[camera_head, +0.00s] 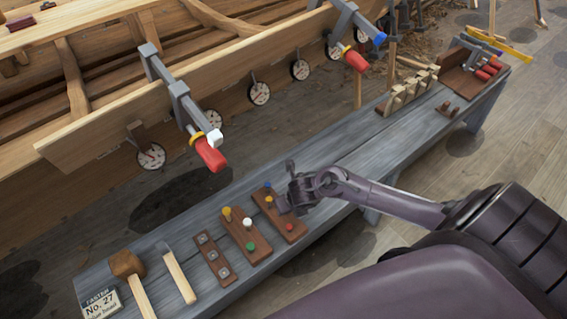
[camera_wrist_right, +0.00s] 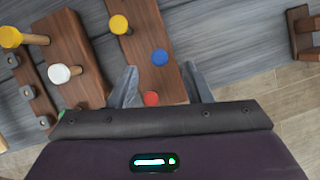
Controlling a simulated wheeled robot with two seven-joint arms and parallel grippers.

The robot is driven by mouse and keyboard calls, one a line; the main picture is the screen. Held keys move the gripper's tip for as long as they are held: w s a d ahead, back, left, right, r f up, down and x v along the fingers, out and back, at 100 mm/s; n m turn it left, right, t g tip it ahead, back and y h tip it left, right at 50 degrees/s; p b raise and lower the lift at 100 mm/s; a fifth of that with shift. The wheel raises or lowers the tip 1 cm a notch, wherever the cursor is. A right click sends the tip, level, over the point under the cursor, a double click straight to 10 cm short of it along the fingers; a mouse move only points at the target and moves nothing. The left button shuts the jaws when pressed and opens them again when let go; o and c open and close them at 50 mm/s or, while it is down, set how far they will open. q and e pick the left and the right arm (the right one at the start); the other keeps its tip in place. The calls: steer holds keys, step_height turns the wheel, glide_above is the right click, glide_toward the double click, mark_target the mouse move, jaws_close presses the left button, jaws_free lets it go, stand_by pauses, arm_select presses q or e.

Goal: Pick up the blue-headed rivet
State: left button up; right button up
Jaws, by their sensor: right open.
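The blue-headed rivet (camera_wrist_right: 160,57) stands in a brown wooden block (camera_wrist_right: 143,40) in the right wrist view, between a yellow-headed rivet (camera_wrist_right: 119,24) and a red-headed rivet (camera_wrist_right: 151,98). My right gripper (camera_wrist_right: 162,84) is open and empty. Its two fingers point toward the block, with the blue head just past the fingertips and between their lines. In the head view my right gripper (camera_head: 290,197) is over the same block (camera_head: 295,236) on the grey bench and covers part of it. My left gripper is not in view.
A second block (camera_head: 235,240) with yellow, white and green rivets stands left of it, then a strip with washers (camera_head: 212,260). The hull (camera_head: 100,130) with clamps rises behind.

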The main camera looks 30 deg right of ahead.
steer(key=b+x, duration=0.1)
steer(key=x, duration=0.4)
steer(key=shift+w+f, duration=0.25)
steer(key=shift+f, duration=0.25)
jaws_close()
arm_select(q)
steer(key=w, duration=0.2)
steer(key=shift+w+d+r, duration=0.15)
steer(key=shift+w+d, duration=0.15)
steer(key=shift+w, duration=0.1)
arm_select(e)
steer(key=shift+r, duration=0.1)
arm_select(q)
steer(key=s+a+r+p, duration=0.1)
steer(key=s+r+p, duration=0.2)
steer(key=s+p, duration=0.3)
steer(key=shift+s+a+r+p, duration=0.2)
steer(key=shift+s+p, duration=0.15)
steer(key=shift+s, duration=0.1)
arm_select(e)
step_height(320, 180, up, 20)
